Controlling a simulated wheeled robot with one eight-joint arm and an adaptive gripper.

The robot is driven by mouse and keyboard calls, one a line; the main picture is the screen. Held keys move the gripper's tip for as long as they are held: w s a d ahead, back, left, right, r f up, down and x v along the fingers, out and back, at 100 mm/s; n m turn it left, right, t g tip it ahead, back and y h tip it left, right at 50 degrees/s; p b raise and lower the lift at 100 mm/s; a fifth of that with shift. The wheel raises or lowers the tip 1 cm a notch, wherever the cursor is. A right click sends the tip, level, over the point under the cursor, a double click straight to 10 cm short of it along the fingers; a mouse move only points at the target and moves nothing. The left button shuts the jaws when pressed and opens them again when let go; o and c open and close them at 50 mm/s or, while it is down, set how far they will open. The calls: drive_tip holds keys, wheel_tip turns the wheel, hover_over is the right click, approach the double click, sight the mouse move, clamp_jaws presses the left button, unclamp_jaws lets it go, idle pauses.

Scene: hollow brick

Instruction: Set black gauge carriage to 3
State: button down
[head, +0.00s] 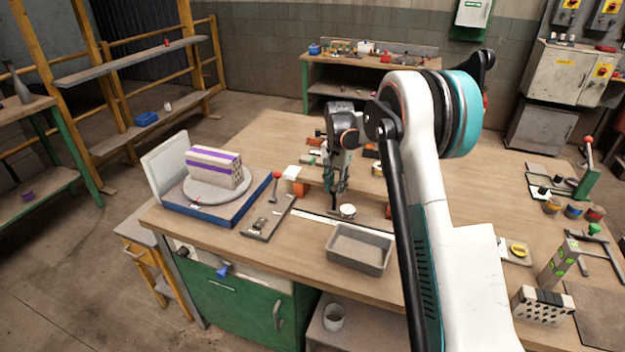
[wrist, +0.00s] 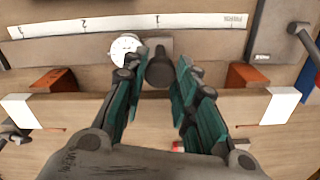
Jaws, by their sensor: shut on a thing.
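My gripper (wrist: 160,75) points down at the gauge fixture, its two teal-padded fingers on either side of a dark round knob (wrist: 160,68). It is shut on this knob, which appears to belong to the gauge carriage (wrist: 158,46). A white round dial (wrist: 125,48) sits just left of the knob in the wrist view. A white scale strip (wrist: 200,19) runs behind, marked 3, 2, 1 and PARK from left to right and appearing upside down. The carriage is close to the 1 mark. In the head view my gripper (head: 335,195) is beside the white dial (head: 347,210).
A wooden beam (wrist: 215,106) with white end pieces and orange-brown blocks (wrist: 248,76) crosses below the carriage. In the head view a grey tray (head: 360,250) stands in front, and a blue-based turntable (head: 213,198) with a brick stands left. A red-knobbed lever (head: 276,185) stands between.

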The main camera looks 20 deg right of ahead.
drive_tip(key=s+d, duration=0.7)
drive_tip(key=d, duration=0.3)
drive_tip(key=s+d, duration=0.7)
drive_tip(key=d, duration=0.3)
drive_tip(key=shift+s+p, duration=0.25)
drive_tip(key=shift+p, duration=0.15)
drive_tip(key=c, duration=1.3)
unclamp_jaws()
drive_tip(key=shift+s+d, duration=0.1)
wheel_tip(320, 180, up, 12)
